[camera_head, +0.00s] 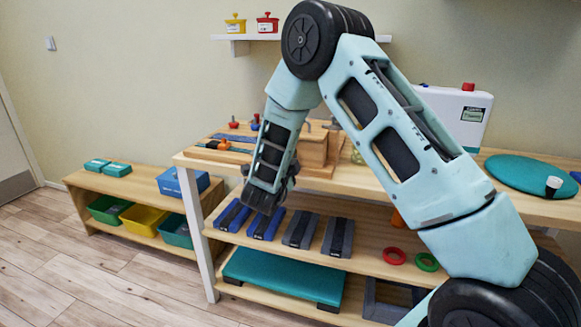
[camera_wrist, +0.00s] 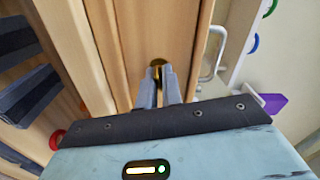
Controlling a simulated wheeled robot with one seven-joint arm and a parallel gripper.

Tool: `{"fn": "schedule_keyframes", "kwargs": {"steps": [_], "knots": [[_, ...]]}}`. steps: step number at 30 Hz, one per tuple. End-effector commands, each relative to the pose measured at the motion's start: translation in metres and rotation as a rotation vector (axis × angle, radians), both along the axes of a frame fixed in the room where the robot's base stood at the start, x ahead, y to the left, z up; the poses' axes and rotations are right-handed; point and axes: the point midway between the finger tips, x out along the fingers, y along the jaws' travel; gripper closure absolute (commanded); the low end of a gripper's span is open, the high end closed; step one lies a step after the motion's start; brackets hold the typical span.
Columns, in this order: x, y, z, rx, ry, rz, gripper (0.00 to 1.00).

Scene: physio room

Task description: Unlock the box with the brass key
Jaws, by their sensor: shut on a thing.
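The wooden box (camera_head: 315,152) stands on the table, partly behind my arm. In the wrist view a pale wooden face (camera_wrist: 150,25), which looks like the box, fills the middle. My gripper (camera_wrist: 158,84) points at this face with its two grey fingers close together. A small brass piece (camera_wrist: 157,64), apparently the brass key, shows at the fingertips against the wood. Its shape is mostly hidden, and I cannot tell whether it sits in a lock. In the head view my gripper (camera_head: 268,196) is dark and low in front of the box, with its fingertips unclear.
The wooden table (camera_head: 352,187) has shelves below with blue and grey blocks (camera_head: 300,230), and red and green rings (camera_head: 427,262). A teal disc (camera_head: 530,174) and a white device (camera_head: 455,115) are at the right. A low bench (camera_head: 95,185) with bins stands left; the floor before it is clear.

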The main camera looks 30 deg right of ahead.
Motion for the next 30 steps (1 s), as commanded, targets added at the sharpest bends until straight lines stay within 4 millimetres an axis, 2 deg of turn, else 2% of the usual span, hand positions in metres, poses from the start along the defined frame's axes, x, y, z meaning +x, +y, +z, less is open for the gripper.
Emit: {"fn": "schedule_keyframes", "kwargs": {"steps": [1,21,22,24,30], "knots": [[-0.0006,0.0013,-0.0049,0.013,-0.009,0.002,1.0],[-0.0008,0.0016,-0.0024,0.048,-0.05,0.002,1.0],[-0.0008,0.0016,-0.0024,0.048,-0.05,0.002,0.87],[-0.0007,0.0014,-0.0023,0.047,-0.051,0.002,0.74],[-0.0004,0.0007,-0.0013,0.045,-0.052,0.0,0.74]]}}
